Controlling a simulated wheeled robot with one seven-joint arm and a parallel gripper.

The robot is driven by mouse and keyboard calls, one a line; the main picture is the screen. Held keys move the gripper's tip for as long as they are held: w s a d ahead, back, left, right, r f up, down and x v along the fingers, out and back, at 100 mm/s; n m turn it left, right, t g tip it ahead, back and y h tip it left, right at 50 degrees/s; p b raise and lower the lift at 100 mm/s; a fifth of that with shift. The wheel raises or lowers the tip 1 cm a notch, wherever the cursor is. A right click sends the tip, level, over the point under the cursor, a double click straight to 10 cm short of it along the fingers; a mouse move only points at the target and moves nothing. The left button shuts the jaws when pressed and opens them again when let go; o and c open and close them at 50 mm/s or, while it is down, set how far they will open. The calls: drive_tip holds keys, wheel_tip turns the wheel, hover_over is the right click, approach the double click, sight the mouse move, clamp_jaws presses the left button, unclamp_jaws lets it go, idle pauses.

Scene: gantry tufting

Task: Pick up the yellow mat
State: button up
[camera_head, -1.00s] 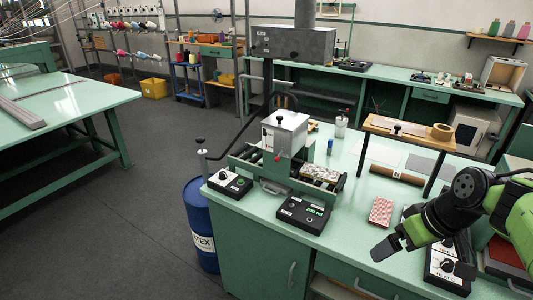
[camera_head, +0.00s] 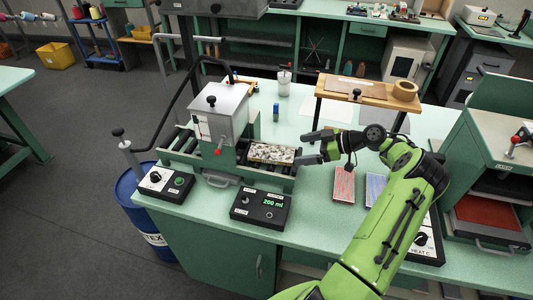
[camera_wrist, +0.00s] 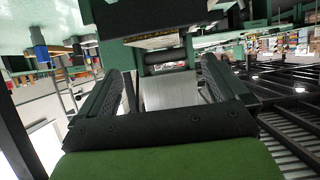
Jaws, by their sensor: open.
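A speckled cream-and-dark mat (camera_head: 270,153) lies on the roller bed (camera_head: 186,145) of the bench machine, sticking out at its right side; no plainly yellow mat shows. My gripper (camera_head: 309,148) is open, just right of the mat's free end, with its fingers pointing left. In the wrist view, my gripper (camera_wrist: 165,78) is open with nothing between its fingers, and the edge of the mat (camera_wrist: 155,42) shows ahead of them. I cannot tell whether a finger touches the mat. A pink mat (camera_head: 344,186) and a pale blue mat (camera_head: 375,188) lie on the bench, partly beside my arm.
The grey press head (camera_head: 218,115) stands left of the mat. A wooden shelf (camera_head: 366,91) with a tape roll stands behind my gripper. A press with a red plate (camera_head: 487,216) is at right.

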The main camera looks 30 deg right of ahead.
sight(275, 153)
drive_tip(key=x, duration=0.4)
drive_tip(key=shift+w+d+f, duration=0.1)
drive_tip(key=shift+w, duration=0.1)
drive_tip(key=x, duration=0.5)
drive_tip(key=shift+p, duration=0.3)
drive_tip(key=shift+w+a+f, duration=0.1)
drive_tip(key=shift+w+a, duration=0.2)
drive_tip(key=shift+s, duration=0.15)
drive_tip(key=shift+c, duration=0.8)
drive_tip(key=c, duration=0.8)
wheel_tip(275, 153, up, 28)
drive_tip(key=p, duration=0.4)
